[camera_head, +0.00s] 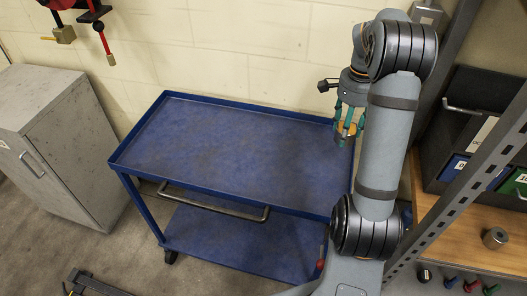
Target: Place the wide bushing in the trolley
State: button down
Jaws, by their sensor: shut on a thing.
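My gripper (349,124) is at the right end of the trolley, above its top tray, with its teal fingers pointing down. My arm hides the trolley's right edge.
A grey cabinet (60,140) stands left of the trolley, and a pale block wall (250,50) is behind it. At right, a metal upright (460,190) stands before a wooden bench (465,255) with a grey metal cylinder (495,238) and bins. Most of the trolley's top is free.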

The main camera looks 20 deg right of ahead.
send_over(305, 175)
notch_tip(305, 175, down, 7)
jog(key=shift+r+b, duration=0.1)
jog(key=shift+b, duration=0.35)
jog(key=shift+f, duration=2.05)
jog(key=shift+f, duration=0.1)
jog(key=shift+f+b, duration=0.1)
jog(key=shift+b, duration=0.2)
jog(key=c, duration=1)
grip_release()
jog(key=shift+s, duration=0.1)
jog(key=shift+o, duration=0.5)
notch_tip(305, 175, up, 12)
jog(key=p, duration=0.1)
jog(key=shift+r+p, duration=0.2)
jog(key=shift+p, duration=0.1)
jog(key=shift+f, duration=0.1)
